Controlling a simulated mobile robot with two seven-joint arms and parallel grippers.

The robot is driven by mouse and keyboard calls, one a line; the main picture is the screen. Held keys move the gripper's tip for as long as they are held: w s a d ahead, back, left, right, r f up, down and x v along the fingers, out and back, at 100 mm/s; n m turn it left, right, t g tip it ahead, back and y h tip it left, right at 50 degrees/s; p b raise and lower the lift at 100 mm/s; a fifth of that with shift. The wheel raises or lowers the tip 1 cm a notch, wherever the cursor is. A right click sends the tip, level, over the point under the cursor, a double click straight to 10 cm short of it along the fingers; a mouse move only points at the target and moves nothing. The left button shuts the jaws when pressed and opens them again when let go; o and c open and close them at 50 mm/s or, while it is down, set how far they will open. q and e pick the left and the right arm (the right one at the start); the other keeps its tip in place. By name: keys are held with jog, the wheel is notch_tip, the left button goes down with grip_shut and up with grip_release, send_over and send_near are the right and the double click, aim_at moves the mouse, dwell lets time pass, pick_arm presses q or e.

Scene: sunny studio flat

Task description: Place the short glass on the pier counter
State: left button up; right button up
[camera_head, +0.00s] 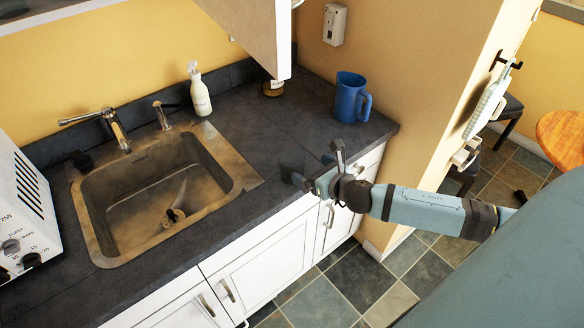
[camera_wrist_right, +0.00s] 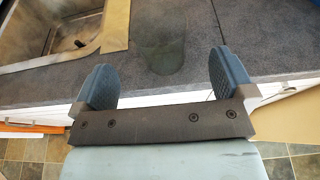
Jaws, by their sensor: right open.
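A short, dark, see-through glass (camera_wrist_right: 160,50) stands upright on the dark grey counter (camera_wrist_right: 275,55) in the right wrist view. It is hard to make out in the head view, where my gripper is beside that spot. My right gripper (camera_head: 318,166) is open at the counter's front edge. In the right wrist view its fingers (camera_wrist_right: 164,80) are spread, with the glass ahead of the gap between them and nothing held. My left gripper is not in view. I cannot tell whether this counter is the pier counter.
A sink (camera_head: 165,195) with a tap (camera_head: 110,130) is to the left. A soap bottle (camera_head: 200,92), a jar (camera_head: 273,87) and a blue mug (camera_head: 352,97) stand toward the back. A white toaster oven (camera_head: 25,215) is at far left. An open cabinet door (camera_head: 255,30) hangs above.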

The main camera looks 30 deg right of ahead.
aim_at(284, 155)
jog(key=p+x, duration=0.1)
jog(key=x, duration=0.7)
jog(key=shift+w+a+f, duration=0.1)
jog(key=shift+w+a, duration=0.05)
jog(key=shift+a, duration=0.05)
jog(key=c, duration=1.1)
